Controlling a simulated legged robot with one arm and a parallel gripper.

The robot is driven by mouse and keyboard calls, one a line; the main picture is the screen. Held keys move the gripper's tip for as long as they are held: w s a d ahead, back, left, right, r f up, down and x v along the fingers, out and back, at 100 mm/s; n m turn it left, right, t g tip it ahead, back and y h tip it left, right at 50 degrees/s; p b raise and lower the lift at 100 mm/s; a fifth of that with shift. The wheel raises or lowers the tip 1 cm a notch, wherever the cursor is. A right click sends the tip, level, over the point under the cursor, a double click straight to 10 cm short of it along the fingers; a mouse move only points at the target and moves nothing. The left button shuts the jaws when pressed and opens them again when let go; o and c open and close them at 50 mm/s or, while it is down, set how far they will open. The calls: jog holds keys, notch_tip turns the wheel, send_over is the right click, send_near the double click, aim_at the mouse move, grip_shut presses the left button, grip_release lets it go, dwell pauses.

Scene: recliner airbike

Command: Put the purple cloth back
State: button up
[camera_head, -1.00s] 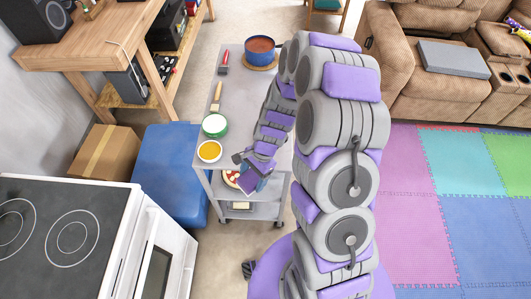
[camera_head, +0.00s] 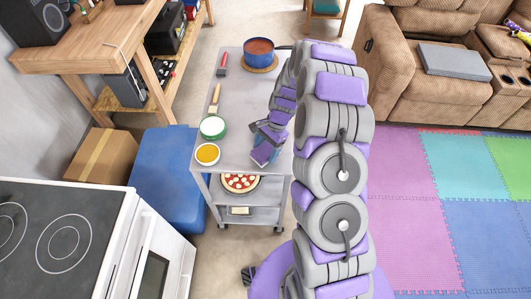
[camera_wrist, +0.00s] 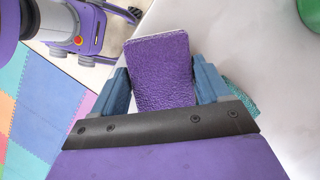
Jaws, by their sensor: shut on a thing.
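The purple cloth (camera_wrist: 162,72) is a flat, textured rectangle between the two blue fingers of my gripper (camera_wrist: 161,66) in the wrist view. My gripper is shut on it. In the head view my gripper (camera_head: 264,150) is over the near right part of the grey cart's top (camera_head: 232,150). I cannot clearly tell the cloth from the purple arm parts there. In the wrist view a teal textured piece (camera_wrist: 242,100) shows beside the right finger, partly hidden by the gripper. I cannot tell whether the held cloth touches the cart top.
On the cart top stand a blue pot (camera_head: 259,52), a red-handled tool (camera_head: 222,65), a brush (camera_head: 214,97), a green-rimmed bowl (camera_head: 213,127) and a yellow bowl (camera_head: 207,153). A pizza (camera_head: 240,182) is on the shelf below. A stove (camera_head: 65,225) stands at left.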

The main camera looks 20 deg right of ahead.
notch_tip(320, 180, down, 2)
jog(key=shift+f+b, duration=0.25)
jog(key=shift+b, duration=0.05)
jog(key=shift+r, duration=0.1)
jog(key=o, duration=0.9)
